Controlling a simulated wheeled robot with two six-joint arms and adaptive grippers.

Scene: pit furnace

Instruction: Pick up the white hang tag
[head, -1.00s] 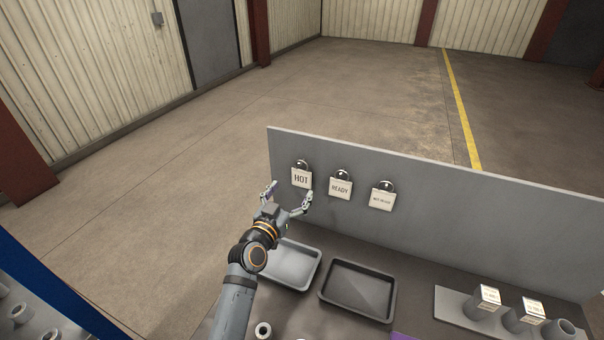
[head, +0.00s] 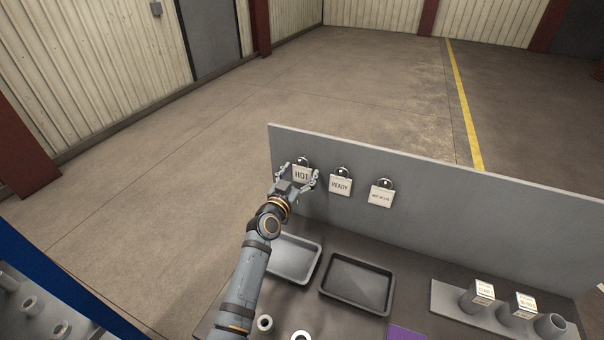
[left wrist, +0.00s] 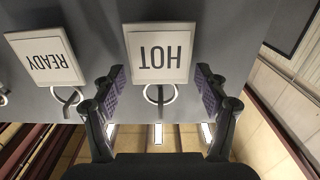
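Three white hang tags hang on the grey upright panel. The HOT tag (head: 301,174) is leftmost, the READY tag (head: 340,186) is in the middle, and a tag with small print (head: 381,196) is on the right. My left gripper (head: 299,172) is open at the HOT tag, with one finger on each side. In the left wrist view, the HOT tag (left wrist: 159,53) and its ring appear upside down between the spread fingers (left wrist: 160,88), with a gap on both sides. The READY tag (left wrist: 48,56) is beside it. My right gripper is not in view.
The grey panel (head: 470,205) stands along the back of the bench. Below it are a light grey tray (head: 316,262) and a dark tray (head: 357,284). A rack (head: 447,298) with several cylinders stands at the right. A purple item (head: 405,333) lies at the front edge.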

